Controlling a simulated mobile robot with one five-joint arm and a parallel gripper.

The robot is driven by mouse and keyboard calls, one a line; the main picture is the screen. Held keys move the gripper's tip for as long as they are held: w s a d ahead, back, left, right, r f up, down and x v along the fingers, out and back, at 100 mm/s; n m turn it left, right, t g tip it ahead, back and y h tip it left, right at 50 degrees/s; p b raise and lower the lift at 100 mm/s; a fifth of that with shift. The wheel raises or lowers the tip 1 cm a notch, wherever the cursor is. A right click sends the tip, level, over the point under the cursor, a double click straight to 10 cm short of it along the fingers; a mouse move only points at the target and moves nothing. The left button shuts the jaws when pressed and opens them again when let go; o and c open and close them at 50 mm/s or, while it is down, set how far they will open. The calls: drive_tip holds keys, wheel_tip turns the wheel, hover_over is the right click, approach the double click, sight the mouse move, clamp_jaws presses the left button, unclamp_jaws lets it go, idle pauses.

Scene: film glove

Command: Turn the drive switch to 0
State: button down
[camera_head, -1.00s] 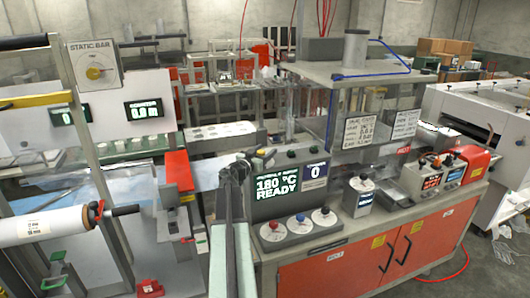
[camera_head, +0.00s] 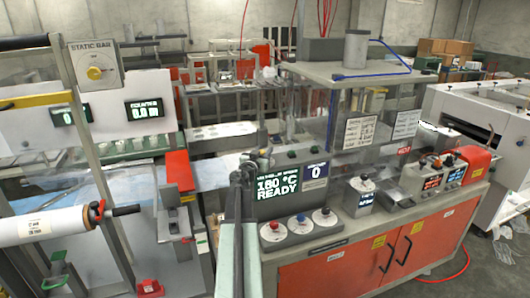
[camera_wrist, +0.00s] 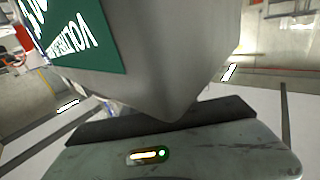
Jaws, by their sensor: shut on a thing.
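My gripper (camera_head: 240,172) is at the left side of the grey display housing (camera_head: 264,212), whose screen reads 180 °C READY. In the wrist view the housing's corner (camera_wrist: 195,85) fills the middle, upside down and very close. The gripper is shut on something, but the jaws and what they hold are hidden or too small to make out. I cannot pick out a label for the drive switch in either view. A round black-topped knob (camera_head: 362,184) sits on a small control box to the right of the housing.
An orange cabinet (camera_head: 340,262) stands under the bench.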

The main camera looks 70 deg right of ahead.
drive_tip(key=n+t, duration=0.1)
drive_tip(key=t, duration=0.1)
drive_tip(key=n+t+y, duration=0.1)
drive_tip(key=n+t, duration=0.1)
drive_tip(key=w+n+t, duration=0.1)
drive_tip(key=t, duration=0.2)
drive_tip(key=shift+a+n, duration=0.1)
drive_tip(key=shift+n, duration=0.2)
drive_tip(key=n+t+y, duration=0.2)
drive_tip(key=t, duration=0.1)
drive_tip(key=w+n+t+y, duration=0.1)
drive_tip(key=n+t+y, duration=0.1)
drive_tip(key=t, duration=0.1)
drive_tip(key=shift+a, duration=0.2)
drive_tip(key=n+t+y, duration=0.1)
drive_tip(key=y, duration=0.1)
drive_tip(key=n+t+y, duration=0.1)
drive_tip(key=n, duration=0.1)
drive_tip(key=n+t+y, duration=0.1)
drive_tip(key=y, duration=0.1)
drive_tip(key=shift+w+a+n+t+y, duration=0.3)
drive_tip(key=shift+w+a+n+t, duration=0.05)
drive_tip(key=shift+a+n+t, duration=0.05)
drive_tip(key=shift+w+a+n+t+y, duration=0.1)
drive_tip(key=shift+a+n+t+y, duration=0.2)
drive_tip(key=shift+n+y, duration=0.45)
drive_tip(key=shift+w+a+n+t+y, duration=0.15)
drive_tip(key=shift+n+t+y, duration=0.25)
drive_tip(key=shift+y, duration=0.65)
drive_tip(key=shift+a, duration=0.1)
